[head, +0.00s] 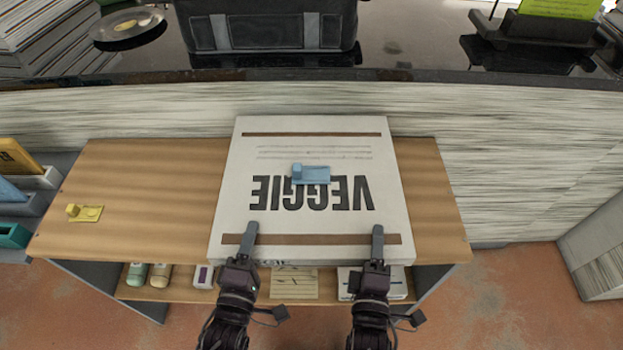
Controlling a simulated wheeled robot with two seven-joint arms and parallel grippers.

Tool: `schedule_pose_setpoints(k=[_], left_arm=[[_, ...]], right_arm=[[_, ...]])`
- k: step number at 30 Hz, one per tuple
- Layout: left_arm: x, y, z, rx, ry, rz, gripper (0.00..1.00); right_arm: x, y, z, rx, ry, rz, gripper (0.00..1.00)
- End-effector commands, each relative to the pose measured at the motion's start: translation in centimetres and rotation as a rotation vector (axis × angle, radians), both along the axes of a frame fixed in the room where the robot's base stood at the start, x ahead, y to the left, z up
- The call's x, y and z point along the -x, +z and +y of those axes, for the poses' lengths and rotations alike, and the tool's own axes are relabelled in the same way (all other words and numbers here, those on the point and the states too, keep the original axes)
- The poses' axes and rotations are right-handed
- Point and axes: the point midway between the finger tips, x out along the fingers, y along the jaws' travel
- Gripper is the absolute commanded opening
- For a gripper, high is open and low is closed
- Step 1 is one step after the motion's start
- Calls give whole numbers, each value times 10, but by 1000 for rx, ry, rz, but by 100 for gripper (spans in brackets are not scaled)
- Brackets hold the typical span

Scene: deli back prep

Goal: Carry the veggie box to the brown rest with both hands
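The veggie box (315,155) is a flat white box with upside-down VEGGIE lettering and two brown stripes. It is over the middle of the wooden bench top, its near edge at the bench's front edge. I cannot tell whether it rests on the wood or is raised. My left gripper (248,240) and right gripper (377,243) are at the near edge, left and right of centre. One finger of each shows over the box top; the others are hidden, so closure is unclear. I cannot pick out a brown rest apart from the brown wooden top (150,190).
A blue piece (316,175) lies on the box. A yellow piece (85,212) lies on the bench's left. A shelf below holds bottles (160,274) and small boxes. Behind is a pale panel with a dark counter (420,50). Bare wood shows left of the box.

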Motion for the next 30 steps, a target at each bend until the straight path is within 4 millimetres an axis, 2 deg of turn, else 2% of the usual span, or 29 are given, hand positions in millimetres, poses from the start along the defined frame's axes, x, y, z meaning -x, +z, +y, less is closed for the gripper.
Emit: schedule_pose_setpoints(k=[2,13,25,30], left_arm=[[0,0,0,0,0,0,49],[0,0,0,-1,0,0,1],[0,3,0,1,0,-4,0],[0,13,0,0,0,-5,0]], right_arm=[[0,0,0,0,0,0,49],[0,0,0,0,0,0,1],[0,3,0,-1,-1,-2,0],[0,12,0,-1,-1,-3,0]])
